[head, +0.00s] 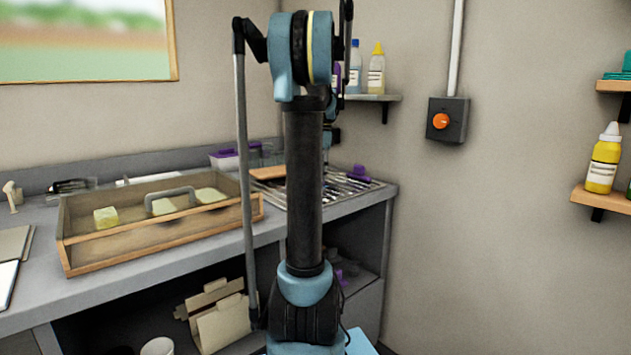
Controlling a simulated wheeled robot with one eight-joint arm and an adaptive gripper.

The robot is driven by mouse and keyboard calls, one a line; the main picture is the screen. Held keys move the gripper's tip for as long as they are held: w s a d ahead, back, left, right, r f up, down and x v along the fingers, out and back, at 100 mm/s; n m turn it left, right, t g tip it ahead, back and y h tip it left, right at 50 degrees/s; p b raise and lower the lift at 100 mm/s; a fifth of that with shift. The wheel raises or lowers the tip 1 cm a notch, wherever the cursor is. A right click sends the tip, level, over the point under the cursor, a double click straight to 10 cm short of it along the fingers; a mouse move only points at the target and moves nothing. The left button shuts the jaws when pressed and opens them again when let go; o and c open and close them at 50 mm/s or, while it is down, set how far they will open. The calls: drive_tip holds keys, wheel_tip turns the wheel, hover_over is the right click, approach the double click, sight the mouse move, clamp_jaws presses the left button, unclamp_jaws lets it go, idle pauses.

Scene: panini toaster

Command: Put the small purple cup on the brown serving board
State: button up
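A small purple object (357,173) sits at the right end of the metal rack on the counter. It may be the small purple cup, but it is too small to be sure of its shape. A flat brown board (268,172) lies on the counter behind the wooden tray, left of my arm. It may be the serving board, and part of it is hidden. My arm stands upright in the middle of the head view. My gripper is not clearly visible; the arm links hide the area behind them.
A wooden tray (165,247) with a grey handle and yellowish blocks stands on the grey counter (38,285). A metal rack (335,193) lies near the counter's right end. A purple and white box (228,160) stands at the back. Wall shelves hold bottles.

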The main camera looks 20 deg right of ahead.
drive_tip(key=c, duration=0.3)
drive_tip(key=shift+c, duration=0.2)
wheel_tip(320, 180, up, 10)
drive_tip(key=shift+f, duration=0.1)
drive_tip(key=shift+a, duration=0.1)
